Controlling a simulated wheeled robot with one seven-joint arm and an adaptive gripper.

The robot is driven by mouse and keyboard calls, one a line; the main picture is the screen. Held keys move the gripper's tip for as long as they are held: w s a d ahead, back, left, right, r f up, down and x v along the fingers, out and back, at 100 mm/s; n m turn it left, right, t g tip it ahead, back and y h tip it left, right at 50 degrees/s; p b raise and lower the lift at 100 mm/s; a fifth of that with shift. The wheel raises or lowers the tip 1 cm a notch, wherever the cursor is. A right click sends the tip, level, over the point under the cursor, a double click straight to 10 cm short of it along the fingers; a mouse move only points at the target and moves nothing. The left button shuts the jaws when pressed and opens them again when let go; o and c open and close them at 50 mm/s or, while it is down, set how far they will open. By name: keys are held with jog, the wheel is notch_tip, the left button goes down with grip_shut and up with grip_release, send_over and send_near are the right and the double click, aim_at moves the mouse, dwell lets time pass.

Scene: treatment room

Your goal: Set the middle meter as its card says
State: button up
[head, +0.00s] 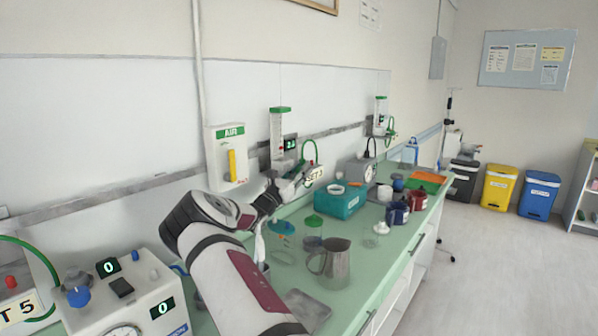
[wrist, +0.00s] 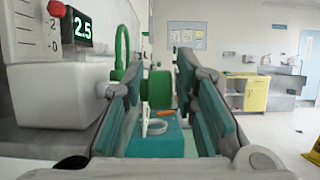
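The middle meter (head: 279,135) is a clear tube with a green cap on the wall rail. Its small display (head: 290,143) is hard to read in the head view; in the wrist view the display (wrist: 82,28) reads 2.5. Its card (head: 314,177) appears to read SET 3, partly covered by my gripper (head: 292,186). In the wrist view my gripper (wrist: 160,100) is open, its teal-padded fingers either side of a green knob (wrist: 157,88). I cannot tell whether the pads touch it. A green tube (wrist: 122,48) loops beside the left finger.
Another meter (head: 381,115) hangs farther along the rail. A card ending in T 5 (head: 18,308) is at lower left. A teal box (head: 340,203), a metal jug (head: 331,262) and several jars stand on the green counter (head: 370,272). The floor at right is open.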

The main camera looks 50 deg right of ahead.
jog(key=shift+o, duration=0.6)
jog(key=shift+s+d, duration=0.15)
jog(key=shift+s, duration=0.1)
jog(key=shift+w, duration=0.1)
jog(key=shift+w+r, duration=0.1)
jog(key=shift+r, duration=0.25)
notch_tip(320, 180, up, 9)
jog(key=shift+r, duration=0.15)
